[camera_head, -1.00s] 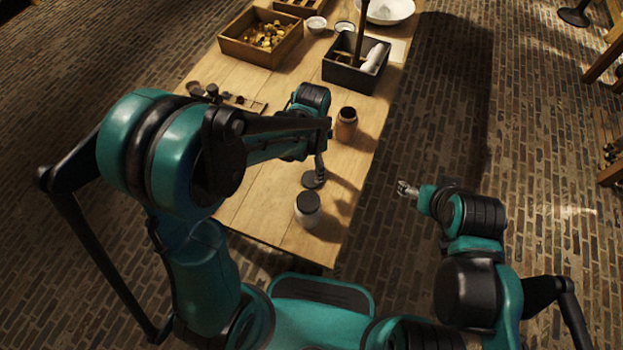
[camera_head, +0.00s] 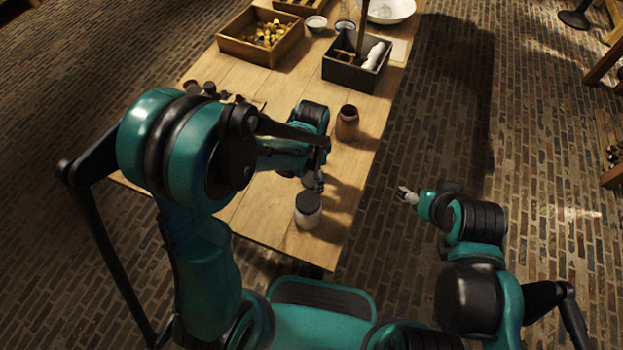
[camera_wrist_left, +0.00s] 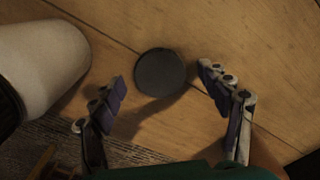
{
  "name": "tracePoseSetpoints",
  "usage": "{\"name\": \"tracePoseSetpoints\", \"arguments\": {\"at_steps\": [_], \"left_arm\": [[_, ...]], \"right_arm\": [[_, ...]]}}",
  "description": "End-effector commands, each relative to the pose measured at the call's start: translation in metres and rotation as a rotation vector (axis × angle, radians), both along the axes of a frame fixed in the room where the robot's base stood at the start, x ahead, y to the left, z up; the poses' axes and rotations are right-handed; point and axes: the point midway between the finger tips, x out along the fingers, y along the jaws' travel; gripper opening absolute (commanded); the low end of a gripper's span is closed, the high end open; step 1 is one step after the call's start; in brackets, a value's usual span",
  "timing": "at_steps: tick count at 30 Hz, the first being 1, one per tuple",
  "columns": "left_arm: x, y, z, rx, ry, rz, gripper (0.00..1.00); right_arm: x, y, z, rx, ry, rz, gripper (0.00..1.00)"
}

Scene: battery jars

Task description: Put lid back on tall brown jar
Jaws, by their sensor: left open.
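The tall brown jar (camera_head: 347,124) stands upright and open-topped near the table's right edge. A dark round lid (camera_wrist_left: 160,72) lies flat on the table in the left wrist view. In the head view it is mostly hidden by my left gripper (camera_head: 318,183). My left gripper, also in the left wrist view (camera_wrist_left: 168,92), is open, with its fingers on either side of the lid and apart from it. My right gripper (camera_head: 404,194) is off the table's right side, above the floor; its fingers are too small to judge.
A white jar (camera_head: 307,216) with a dark lid stands close to the loose lid, and shows at left in the wrist view (camera_wrist_left: 42,65). A black box (camera_head: 352,76), a wooden tray (camera_head: 245,51) and bowls stand farther back. Small dark items lie at the table's left.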

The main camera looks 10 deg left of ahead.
Motion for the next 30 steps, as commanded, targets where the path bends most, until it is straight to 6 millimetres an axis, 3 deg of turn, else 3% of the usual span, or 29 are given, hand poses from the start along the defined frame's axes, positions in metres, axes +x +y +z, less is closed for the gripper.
{"name": "tracePoseSetpoints", "arguments": {"at_steps": [3,9,22,30], "left_arm": [[0.0,0.0,0.0,0.0,0.0,0.0,0.76],[0.0,0.0,0.0,0.0,0.0,0.0,0.43],[0.0,0.0,0.003,0.0,0.0,0.0,0.43],[0.0,0.0,0.037,0.0,0.0,0.0,0.43]], "right_arm": [[0.0,0.0,0.0,0.0,0.0,0.0,0.71],[0.0,0.0,0.0,0.0,0.0,0.0,0.71],[0.0,0.0,0.002,0.0,0.0,0.0,0.71],[0.0,0.0,0.021,0.0,0.0,0.0,0.71]]}}
